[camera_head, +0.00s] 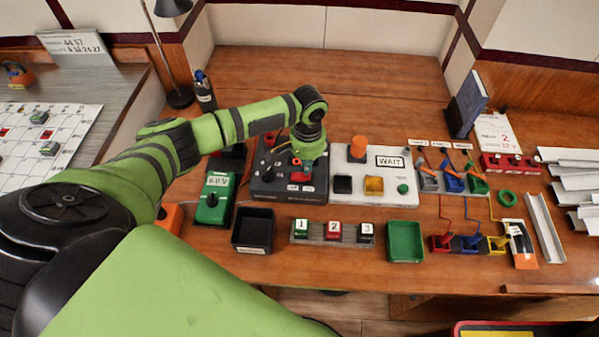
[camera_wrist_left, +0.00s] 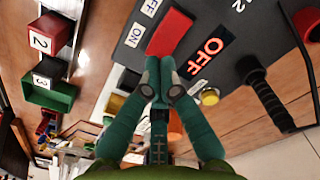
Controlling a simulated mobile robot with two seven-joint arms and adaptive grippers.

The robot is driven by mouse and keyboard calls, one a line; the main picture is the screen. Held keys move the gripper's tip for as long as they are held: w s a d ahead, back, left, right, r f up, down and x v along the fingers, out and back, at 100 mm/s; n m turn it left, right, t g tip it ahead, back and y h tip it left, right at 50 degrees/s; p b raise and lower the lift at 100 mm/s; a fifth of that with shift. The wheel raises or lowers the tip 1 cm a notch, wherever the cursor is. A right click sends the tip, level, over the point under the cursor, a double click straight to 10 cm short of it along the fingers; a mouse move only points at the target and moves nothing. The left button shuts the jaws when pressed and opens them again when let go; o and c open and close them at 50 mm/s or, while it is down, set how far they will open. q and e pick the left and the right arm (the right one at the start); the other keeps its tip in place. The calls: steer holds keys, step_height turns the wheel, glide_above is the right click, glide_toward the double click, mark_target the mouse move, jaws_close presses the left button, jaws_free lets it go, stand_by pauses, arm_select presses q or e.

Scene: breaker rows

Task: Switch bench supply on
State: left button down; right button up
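The bench supply (camera_head: 265,186) is a dark grey box on the bench, partly hidden by my left arm. My left gripper (camera_head: 301,163) points down over the supply. In the left wrist view its fingertips (camera_wrist_left: 159,68) are together with nothing seen between them, at the ON end of the rocker. I cannot tell whether they touch it. My right gripper is not in view.
A green meter (camera_head: 214,198) is left of the supply, and a white WAIT panel (camera_head: 372,190) is right. A black tray (camera_head: 252,246) and numbered blocks (camera_head: 333,230) lie in front.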

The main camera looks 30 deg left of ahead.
arm_select(q)
steer(key=shift+f+b, duration=0.65)
steer(key=shift+f, duration=0.7)
stand_by(0.9)
step_height(320, 180, up, 7)
steer(key=p, duration=0.8)
steer(key=shift+r, duration=0.1)
stand_by(0.4)
